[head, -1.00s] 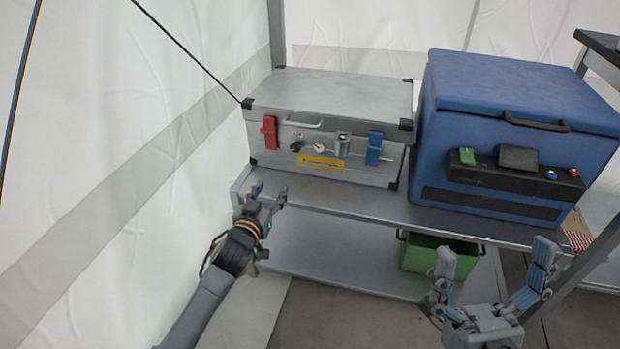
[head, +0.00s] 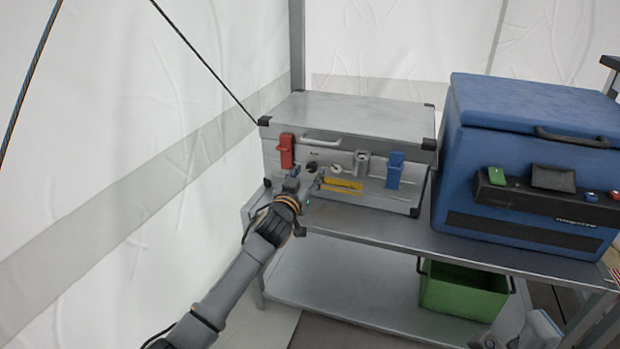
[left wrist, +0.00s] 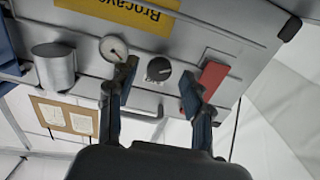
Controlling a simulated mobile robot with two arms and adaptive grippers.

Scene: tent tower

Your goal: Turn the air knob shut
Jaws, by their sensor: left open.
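The black knob (head: 312,167), which I take for the air knob, is on the front of the silver case (head: 360,112), right of a red latch (head: 286,150). In the left wrist view the knob (left wrist: 158,70) has a pale mark and shows between the fingertips of my left gripper (left wrist: 158,88). The left gripper (head: 306,183) is open and empty, just in front of the case, below the knob in the head view. Contact cannot be made out. My right gripper (head: 540,328) shows only in part at the bottom edge.
A round gauge (left wrist: 114,48) sits beside the knob, with a metal cylinder (head: 361,163) and a blue latch (head: 394,170) further right. The case stands on a grey shelf (head: 370,228) next to a blue cooler (head: 530,110). A green bin (head: 462,292) is below.

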